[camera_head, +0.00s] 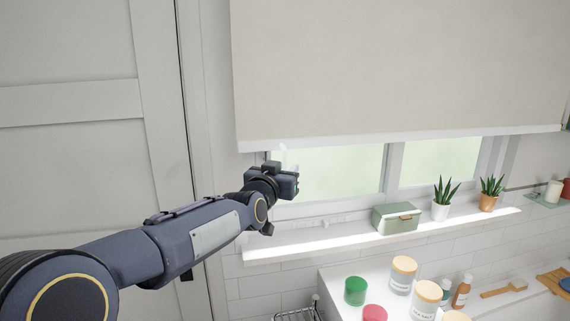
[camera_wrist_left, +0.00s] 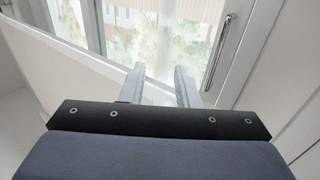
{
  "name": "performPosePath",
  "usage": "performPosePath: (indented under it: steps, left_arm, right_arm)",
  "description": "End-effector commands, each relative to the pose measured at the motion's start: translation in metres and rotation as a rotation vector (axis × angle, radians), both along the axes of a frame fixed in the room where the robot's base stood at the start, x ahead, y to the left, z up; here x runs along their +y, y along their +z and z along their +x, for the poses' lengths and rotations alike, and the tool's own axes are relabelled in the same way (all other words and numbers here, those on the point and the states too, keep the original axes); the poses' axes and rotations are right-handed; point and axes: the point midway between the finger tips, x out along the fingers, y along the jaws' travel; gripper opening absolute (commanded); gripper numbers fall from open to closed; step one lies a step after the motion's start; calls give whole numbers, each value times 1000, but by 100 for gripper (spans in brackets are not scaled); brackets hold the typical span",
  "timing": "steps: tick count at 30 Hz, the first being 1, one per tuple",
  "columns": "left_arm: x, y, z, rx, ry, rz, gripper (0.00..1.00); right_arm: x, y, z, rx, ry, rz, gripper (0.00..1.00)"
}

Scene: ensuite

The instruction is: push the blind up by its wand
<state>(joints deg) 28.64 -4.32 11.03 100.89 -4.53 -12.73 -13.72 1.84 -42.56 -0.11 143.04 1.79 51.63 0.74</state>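The cream roller blind (camera_head: 390,65) covers the upper window, with a white bottom rail (camera_head: 420,141). My left gripper (camera_head: 284,168) is just below the rail's left end, in front of the glass. In the left wrist view its two pale fingers (camera_wrist_left: 158,86) stand apart, with a gap between them and nothing clearly held. A small pale piece (camera_head: 283,148) shows above the gripper; I cannot tell if it is the wand or a fingertip. A slim grey bar (camera_wrist_left: 217,52) stands right of the fingers in the wrist view; I cannot tell if it is the wand. My right gripper is out of view.
The windowsill (camera_head: 350,236) holds a green box (camera_head: 396,218) and two potted plants (camera_head: 441,210), (camera_head: 490,201). Jars and bottles stand on the white counter (camera_head: 338,279) below. A panelled door (camera_head: 75,150) is at the left.

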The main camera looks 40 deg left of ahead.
Motion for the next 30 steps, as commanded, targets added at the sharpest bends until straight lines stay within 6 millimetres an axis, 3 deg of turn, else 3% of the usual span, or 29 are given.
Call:
performPosePath:
  steps: [9, 16, 30]
  left_arm:
    - [1, -1, 3, 1, 0, 0, 27]
    - [1, -1, 3, 1, 0, 0, 0]
    - [3, 6, 7, 1, -1, 1, 0]
  right_arm:
    - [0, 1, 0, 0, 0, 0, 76]
    - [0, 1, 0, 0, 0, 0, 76]
    - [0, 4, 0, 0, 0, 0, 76]
